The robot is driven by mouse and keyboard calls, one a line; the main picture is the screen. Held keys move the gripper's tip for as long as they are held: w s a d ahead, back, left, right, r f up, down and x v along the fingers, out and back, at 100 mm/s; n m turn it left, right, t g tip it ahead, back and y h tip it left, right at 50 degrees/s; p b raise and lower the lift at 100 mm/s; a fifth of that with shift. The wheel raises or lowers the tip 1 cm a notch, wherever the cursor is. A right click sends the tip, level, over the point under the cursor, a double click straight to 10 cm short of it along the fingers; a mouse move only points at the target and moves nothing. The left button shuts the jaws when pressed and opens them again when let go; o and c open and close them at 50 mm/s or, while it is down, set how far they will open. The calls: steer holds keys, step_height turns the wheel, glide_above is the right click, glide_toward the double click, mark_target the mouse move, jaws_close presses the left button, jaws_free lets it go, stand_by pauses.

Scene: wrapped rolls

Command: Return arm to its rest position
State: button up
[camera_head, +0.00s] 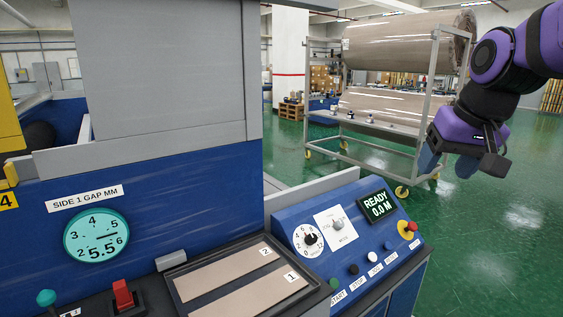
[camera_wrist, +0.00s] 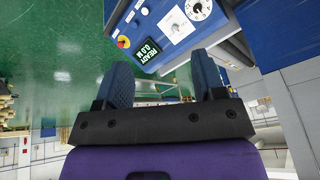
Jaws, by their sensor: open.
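My gripper (camera_head: 446,160) is at the upper right of the head view, on my purple and black arm, in front of the rack of rolls. It hangs in the air to the right of the machine's control panel. In the wrist view, the two dark blue fingers of my gripper (camera_wrist: 164,85) stand apart with nothing between them. The machine's control panel (camera_head: 345,238) slopes at the lower middle, with a display (camera_head: 377,206) reading "READY 0.0 M". The display also shows in the wrist view (camera_wrist: 150,50), beyond the fingers.
A metal rack (camera_head: 425,110) on yellow wheels holds large wrapped rolls (camera_head: 400,45). The blue machine (camera_head: 160,190) fills the left, with a round gauge (camera_head: 96,236), a red switch (camera_head: 123,294) and a tray of two strips (camera_head: 240,280). Green floor (camera_head: 500,235) is clear at right.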

steer(key=s+d+f, duration=0.1)
steer(key=s, duration=0.6)
steer(key=s+d+f+n+h, duration=0.1)
steer(key=s, duration=0.7)
steer(key=shift+s+d+f+t, duration=0.15)
steer(key=shift+d+f+t, duration=0.1)
steer(key=shift+f+t, duration=0.15)
